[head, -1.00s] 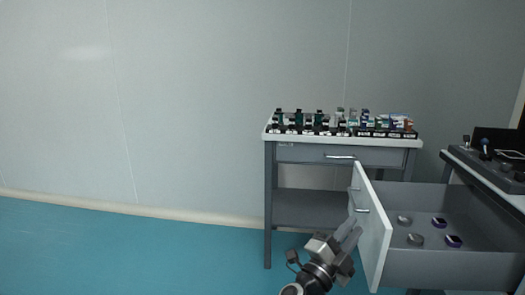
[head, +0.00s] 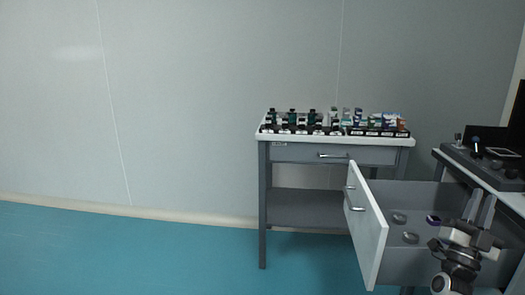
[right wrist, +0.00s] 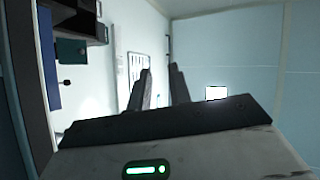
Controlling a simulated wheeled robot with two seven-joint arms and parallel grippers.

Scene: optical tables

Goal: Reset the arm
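My right gripper (head: 480,203) is at the lower right of the head view, in front of the open drawer (head: 368,228) of the right-hand table. Its two fingers point up and stand apart with nothing between them. The right wrist view also shows the gripper (right wrist: 160,72), with a clear gap between the fingers. My left gripper is in neither view.
The drawer holds small round grey pieces (head: 399,217) and a purple-rimmed one (head: 433,220); my right arm hides part of its inside. A table (head: 285,152) with racks of small optics stands behind. Open blue floor (head: 130,250) lies to the left.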

